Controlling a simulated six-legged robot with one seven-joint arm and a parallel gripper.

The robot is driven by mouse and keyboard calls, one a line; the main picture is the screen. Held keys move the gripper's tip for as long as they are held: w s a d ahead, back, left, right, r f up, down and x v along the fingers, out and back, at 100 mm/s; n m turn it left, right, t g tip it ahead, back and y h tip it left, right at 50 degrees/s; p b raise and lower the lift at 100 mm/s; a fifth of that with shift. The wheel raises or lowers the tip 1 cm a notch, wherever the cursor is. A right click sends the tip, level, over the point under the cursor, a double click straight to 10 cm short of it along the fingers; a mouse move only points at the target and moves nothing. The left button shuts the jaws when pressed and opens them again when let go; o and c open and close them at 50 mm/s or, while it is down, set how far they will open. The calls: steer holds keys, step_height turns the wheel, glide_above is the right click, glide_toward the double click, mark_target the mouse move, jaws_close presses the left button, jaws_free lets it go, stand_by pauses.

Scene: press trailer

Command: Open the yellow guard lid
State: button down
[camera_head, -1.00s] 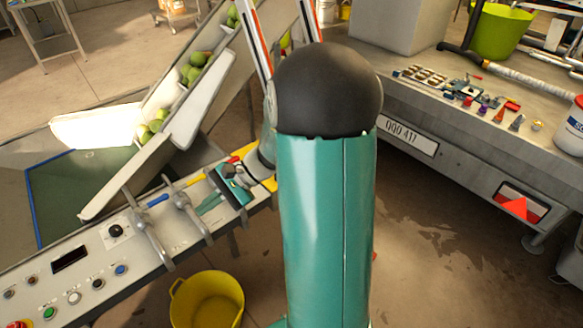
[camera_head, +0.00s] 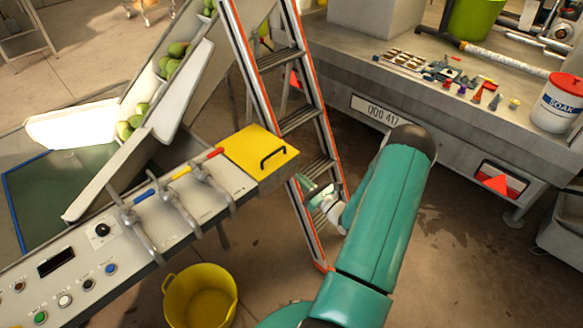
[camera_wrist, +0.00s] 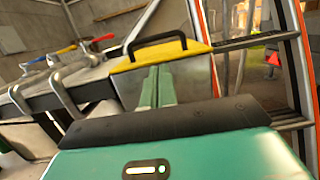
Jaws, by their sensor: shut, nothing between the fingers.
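The yellow guard lid (camera_head: 259,151) lies flat and closed at the right end of the grey control panel, with a black bar handle (camera_head: 279,157) on top. In the wrist view the lid (camera_wrist: 128,65) and its handle (camera_wrist: 157,44) stand just beyond my fingers. My gripper (camera_head: 313,188) is to the right of the lid, beside the ladder. In the wrist view my gripper's green fingers (camera_wrist: 157,86) are together and empty, pointing toward the lid's handle side. I see no contact with the handle.
Levers with blue, yellow and red grips (camera_head: 180,173) stand left of the lid. A stepladder (camera_head: 299,121) stands right behind my gripper. A yellow bucket (camera_head: 200,300) sits on the floor below the panel. A conveyor with green fruit (camera_head: 150,105) rises behind.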

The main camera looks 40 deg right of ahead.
mark_target(282, 162)
steer(key=w, duration=0.3)
steer(key=w+r, duration=0.1)
steer(key=w, duration=0.2)
steer(key=w+r, duration=0.1)
steer(key=w, duration=0.2)
steer(key=shift+w+a, duration=0.25)
steer(key=shift+w, duration=0.1)
steer(key=shift+r+g, duration=0.3)
steer(key=shift+r, duration=0.35)
steer(key=shift+r, duration=0.1)
